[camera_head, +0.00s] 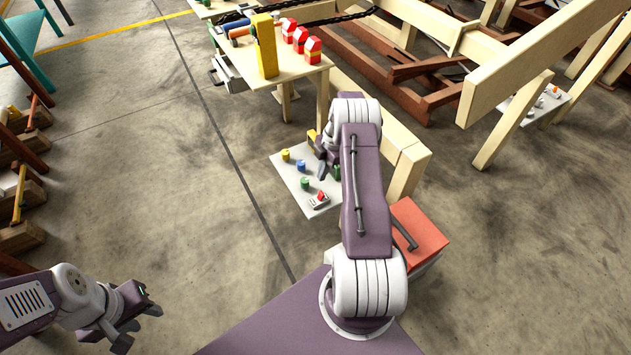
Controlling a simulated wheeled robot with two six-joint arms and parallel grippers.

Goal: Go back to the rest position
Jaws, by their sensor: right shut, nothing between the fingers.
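My right arm reaches forward over the middle of the view. Its gripper (322,160) is shut and empty, low above or beside the far right part of a white panel with coloured knobs (290,180). The wrist partly hides the fingers, and I cannot tell whether they touch the panel. My left gripper (138,327) is at the lower left over bare floor, with its fingertips apart and nothing between them.
A pale table (257,82) with a yellow block (265,45) and red-and-white items (300,40) stands beyond the panel. An orange-red box (418,232) is right of my right arm. Timber beams (540,60) fill the upper right. Floor at left centre is clear.

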